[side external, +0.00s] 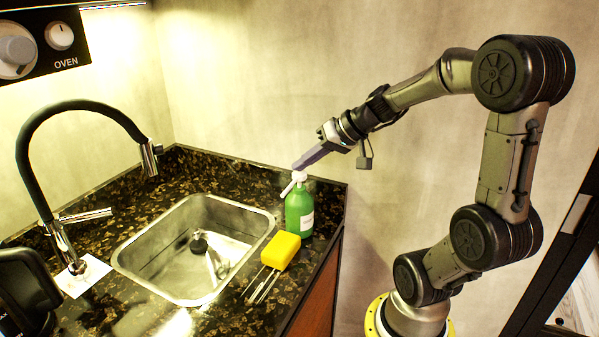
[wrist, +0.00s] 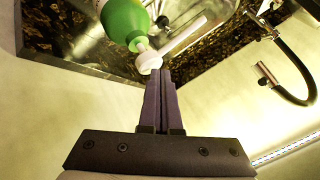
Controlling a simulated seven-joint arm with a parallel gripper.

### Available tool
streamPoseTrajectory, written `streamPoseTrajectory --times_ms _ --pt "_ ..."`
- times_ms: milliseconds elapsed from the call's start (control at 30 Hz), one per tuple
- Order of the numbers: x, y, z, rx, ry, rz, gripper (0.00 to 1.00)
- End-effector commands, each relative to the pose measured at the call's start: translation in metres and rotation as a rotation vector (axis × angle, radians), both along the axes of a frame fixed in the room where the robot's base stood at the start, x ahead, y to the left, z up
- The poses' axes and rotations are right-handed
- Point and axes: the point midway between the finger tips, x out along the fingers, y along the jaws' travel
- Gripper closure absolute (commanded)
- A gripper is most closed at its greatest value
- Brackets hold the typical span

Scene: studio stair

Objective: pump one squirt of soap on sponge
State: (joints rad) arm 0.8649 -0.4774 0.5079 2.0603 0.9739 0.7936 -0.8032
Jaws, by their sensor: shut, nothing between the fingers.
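A green soap bottle (side external: 299,212) with a white label stands upright on the dark counter, right of the sink. Its white pump head (side external: 298,176) has a spout pointing left and down. A yellow sponge (side external: 281,250) sits in front of the bottle on a small metal rack. My gripper (side external: 297,168) is shut and empty, its fingertips at the pump head; whether they touch it I cannot tell. In the wrist view the shut fingers (wrist: 160,73) end right by the white pump head (wrist: 149,60), with the green bottle (wrist: 125,20) beyond. The sponge is not visible in the wrist view.
The metal sink (side external: 150,260) lies left of the bottle, with dark and light items inside. A black faucet (side external: 62,115) arches over the left side. The wall is close behind the counter (side external: 335,190), whose right edge is near the bottle.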

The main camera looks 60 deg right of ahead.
Motion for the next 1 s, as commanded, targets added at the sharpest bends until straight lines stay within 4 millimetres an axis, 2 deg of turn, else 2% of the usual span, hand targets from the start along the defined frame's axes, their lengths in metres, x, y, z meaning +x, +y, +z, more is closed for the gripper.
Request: streamPoseTrajectory --times_ms 1000 --pt "-0.001 0.001 -0.013 0.004 0.004 0.001 1.0"
